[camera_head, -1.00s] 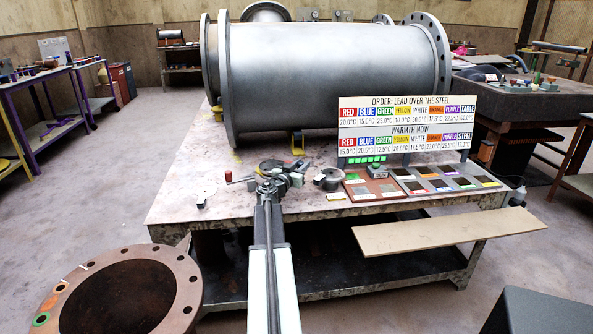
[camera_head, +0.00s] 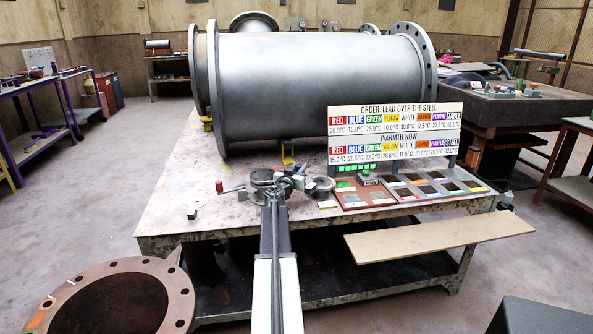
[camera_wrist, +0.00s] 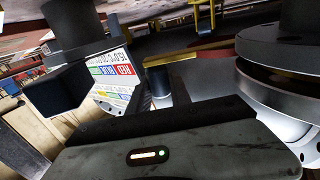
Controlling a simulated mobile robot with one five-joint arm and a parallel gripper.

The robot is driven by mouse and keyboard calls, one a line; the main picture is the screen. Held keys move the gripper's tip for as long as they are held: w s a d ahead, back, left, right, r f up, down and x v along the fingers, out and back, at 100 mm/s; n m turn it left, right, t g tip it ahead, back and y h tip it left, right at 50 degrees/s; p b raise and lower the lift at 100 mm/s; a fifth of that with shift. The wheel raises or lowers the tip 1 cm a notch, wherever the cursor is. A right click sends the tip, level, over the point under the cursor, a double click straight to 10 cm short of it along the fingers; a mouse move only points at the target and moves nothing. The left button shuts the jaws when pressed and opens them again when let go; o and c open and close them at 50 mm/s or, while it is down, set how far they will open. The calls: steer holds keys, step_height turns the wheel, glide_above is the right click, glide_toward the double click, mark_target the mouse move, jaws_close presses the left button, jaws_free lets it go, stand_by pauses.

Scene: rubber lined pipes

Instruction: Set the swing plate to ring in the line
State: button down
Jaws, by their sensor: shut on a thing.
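A small line fixture stands on the steel table, with a dark round flange stack (camera_head: 262,177) and a red-knobbed lever (camera_head: 219,187) at its left. A grey round piece (camera_head: 320,187) lies to its right. My gripper (camera_head: 285,186) is between the two, low over the table and shut on a part that seems to belong to the swing plate. The plate's outline and ring or blank side are hard to tell. In the wrist view, the flange stack (camera_wrist: 285,88) is at right, and a dark peg (camera_wrist: 160,82) under a yellow bar is near the middle.
A large steel pipe (camera_head: 320,85) lies behind. A sign board (camera_head: 395,130), a red-brown tray (camera_head: 362,194) and a row of coloured tiles (camera_head: 435,187) stand at right. A plank (camera_head: 440,236) juts from the table front. A rusty flange (camera_head: 180,300) is at front left.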

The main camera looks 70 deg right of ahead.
steer(key=shift+s+d+r, duration=0.1)
steer(key=shift+s+d, duration=0.2)
steer(key=c, duration=1.2)
jaws_free()
steer(key=shift+w, duration=0.1)
steer(key=shift+a, duration=0.15)
steer(key=a, duration=0.7)
steer(key=shift+s+a, duration=0.3)
